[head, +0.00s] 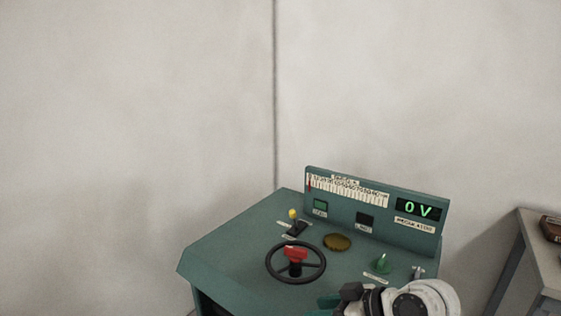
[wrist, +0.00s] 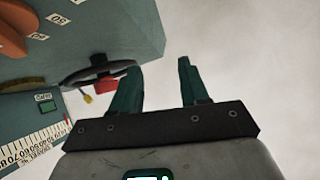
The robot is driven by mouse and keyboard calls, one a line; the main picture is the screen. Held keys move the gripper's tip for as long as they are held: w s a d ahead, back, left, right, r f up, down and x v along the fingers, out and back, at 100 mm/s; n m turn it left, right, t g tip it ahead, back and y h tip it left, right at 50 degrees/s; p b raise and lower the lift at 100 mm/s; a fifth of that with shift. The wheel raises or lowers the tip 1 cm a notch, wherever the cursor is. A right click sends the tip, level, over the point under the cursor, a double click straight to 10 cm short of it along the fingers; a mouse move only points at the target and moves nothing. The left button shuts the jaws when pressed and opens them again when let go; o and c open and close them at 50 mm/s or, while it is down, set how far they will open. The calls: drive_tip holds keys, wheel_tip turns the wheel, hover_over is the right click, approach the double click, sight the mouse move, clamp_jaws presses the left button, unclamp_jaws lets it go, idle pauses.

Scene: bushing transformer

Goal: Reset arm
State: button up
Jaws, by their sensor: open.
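My gripper (wrist: 160,88) is open in the wrist view, its two green fingers apart with nothing between them. In the head view, part of my arm and the gripper's green fingers show at the bottom, low in front of the green control console (head: 225,240).
The console has a yellow-tipped lever (head: 293,216), a brass disc (head: 337,242), a green knob (head: 382,263) and a display (head: 418,210) reading 0 V. A table (head: 540,240) with a brown object (head: 551,229) stands at the right. Bare walls lie behind.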

drive_tip(key=s+d+f+m+h, duration=0.3)
drive_tip(key=s+d+f, duration=0.25)
drive_tip(key=s, duration=0.25)
drive_tip(key=s+d+f+m+h, duration=0.35)
drive_tip(key=s+d, duration=0.25)
drive_tip(key=s, duration=0.3)
drive_tip(key=s+d+f+m+h, duration=0.3)
drive_tip(key=s+d+f, duration=0.2)
drive_tip(key=s, duration=0.3)
drive_tip(key=s+d+f+g+b, duration=0.2)
drive_tip(key=s+f+g+b, duration=0.2)
drive_tip(key=s+f+b, duration=0.4)
drive_tip(key=s+f, duration=0.3)
drive_tip(key=f, duration=0.3)
drive_tip(key=shift+s+g+b, duration=0.25)
drive_tip(key=shift+g+b, duration=0.05)
drive_tip(key=shift+g, duration=0.1)
drive_tip(key=shift+d+m+h, duration=0.1)
drive_tip(key=shift+m+h, duration=0.15)
